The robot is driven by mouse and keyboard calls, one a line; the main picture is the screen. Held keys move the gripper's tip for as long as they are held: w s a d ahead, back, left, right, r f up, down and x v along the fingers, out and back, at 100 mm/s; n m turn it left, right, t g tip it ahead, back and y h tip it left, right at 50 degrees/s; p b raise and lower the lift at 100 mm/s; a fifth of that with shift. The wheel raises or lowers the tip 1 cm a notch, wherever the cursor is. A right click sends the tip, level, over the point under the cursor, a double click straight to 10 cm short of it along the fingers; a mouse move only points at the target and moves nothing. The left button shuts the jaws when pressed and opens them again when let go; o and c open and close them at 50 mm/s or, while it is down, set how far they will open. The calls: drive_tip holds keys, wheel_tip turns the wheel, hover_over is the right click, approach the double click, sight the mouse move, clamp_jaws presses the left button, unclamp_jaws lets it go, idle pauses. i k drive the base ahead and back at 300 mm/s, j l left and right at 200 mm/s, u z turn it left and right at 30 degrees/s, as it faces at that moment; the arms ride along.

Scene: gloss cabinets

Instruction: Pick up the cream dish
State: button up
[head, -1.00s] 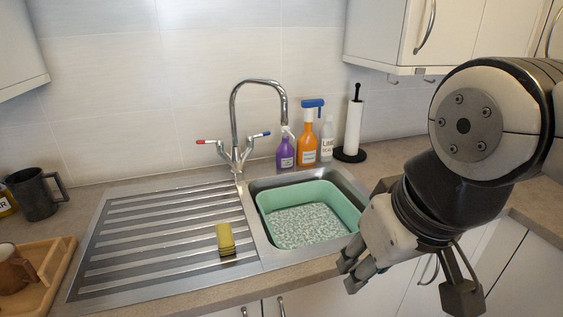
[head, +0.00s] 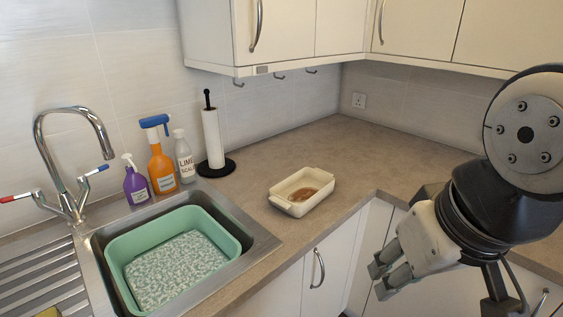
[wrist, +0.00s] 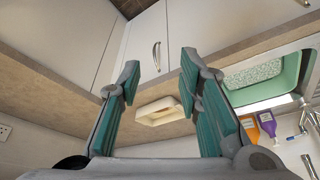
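The cream dish (head: 301,191) is a small rectangular dish with a brown patch inside. It sits on the worktop, right of the sink and near the front edge. In the wrist view the cream dish (wrist: 159,112) shows between my fingers but beyond them, with the picture turned over. My gripper (head: 388,273) is at the lower right in the head view, in front of the counter and apart from the dish. In the wrist view my gripper (wrist: 157,84) has its two fingers spread wide with nothing between them.
A green basin (head: 228,236) sits in the sink left of the dish. Spray bottles (head: 161,160) and a paper towel roll (head: 212,140) stand behind it. Wall cupboards (head: 345,30) hang above. The worktop (head: 385,150) behind and right of the dish is clear.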

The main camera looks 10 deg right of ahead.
sight(300, 192)
drive_tip(key=i+l, duration=0.25)
drive_tip(key=i, duration=0.2)
drive_tip(key=i+l, duration=0.2)
drive_tip(key=i, duration=0.25)
